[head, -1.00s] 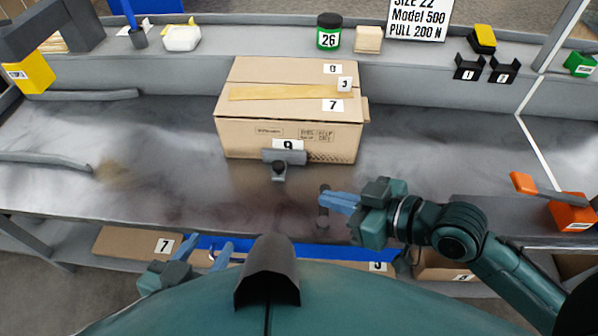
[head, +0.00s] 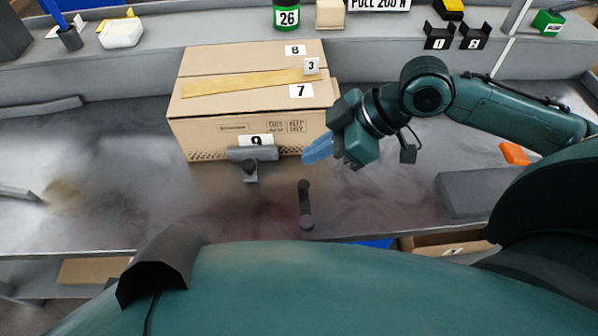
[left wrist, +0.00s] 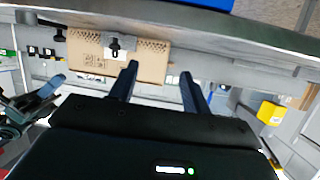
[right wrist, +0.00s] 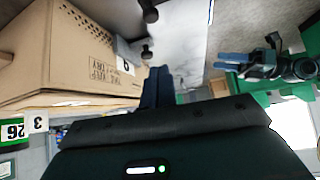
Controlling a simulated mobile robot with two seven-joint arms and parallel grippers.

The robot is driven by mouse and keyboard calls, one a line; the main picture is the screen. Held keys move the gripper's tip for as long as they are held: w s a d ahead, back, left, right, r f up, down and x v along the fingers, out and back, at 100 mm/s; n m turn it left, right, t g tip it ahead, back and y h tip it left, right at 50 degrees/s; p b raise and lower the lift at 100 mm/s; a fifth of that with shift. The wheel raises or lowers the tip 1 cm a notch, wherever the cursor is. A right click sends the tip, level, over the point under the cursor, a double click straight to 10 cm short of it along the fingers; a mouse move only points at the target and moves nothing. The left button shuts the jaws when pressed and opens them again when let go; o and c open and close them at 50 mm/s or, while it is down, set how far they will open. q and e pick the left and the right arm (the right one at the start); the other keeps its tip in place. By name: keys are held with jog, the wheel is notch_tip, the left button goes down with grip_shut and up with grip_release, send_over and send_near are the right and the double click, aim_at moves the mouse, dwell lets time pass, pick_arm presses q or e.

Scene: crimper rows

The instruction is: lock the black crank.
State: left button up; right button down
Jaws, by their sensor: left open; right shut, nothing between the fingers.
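The black crank (head: 305,205) is a dark bar with a round knob at each end, on the grey bench in front of the carton's right part. It points nearly straight toward me in the head view. It also shows at the top of the right wrist view (right wrist: 149,11). My right gripper (head: 308,155) is shut and empty, beside the carton's lower right front corner, apart from and beyond the crank. My left gripper is out of the head view; its fingers show open and empty in the left wrist view (left wrist: 158,75). I cannot tell whether the crank is locked.
A large carton (head: 225,135) stands behind the crank. A grey cylinder fixture with a black knob (head: 250,168) sits at its front, by a label 9. A grey block (head: 475,193) lies to the right. The bench left of the crank is mostly clear.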

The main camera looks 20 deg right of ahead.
aim_at(299, 184)
jog(key=b+x, duration=0.3)
jog(key=x, duration=0.7)
jog(key=shift+a+f, duration=0.1)
jog(key=shift+f, duration=0.1)
jog(key=shift+s+d+f+b, duration=0.1)
jog(key=shift+s+d+b, duration=0.1)
jog(key=shift+d, duration=0.35)
jog(key=shift+s+d+f+b, duration=0.1)
jog(key=shift+s+d+b, duration=0.15)
jog(key=shift+d, duration=0.35)
pick_arm(q)
jog(key=shift+w+d+f+m+t+h, duration=0.1)
jog(key=shift+w+d+m+t+h, duration=0.2)
jog(key=shift+t, duration=0.4)
jog(key=shift+w+d+m+t+h, duration=0.1)
jog(key=shift+w+m+t+h, duration=0.3)
jog(key=shift+t, duration=0.3)
pick_arm(e)
jog(key=shift+s+d, duration=0.4)
jog(key=shift+d, duration=0.35)
jog(key=shift+r, duration=0.1)
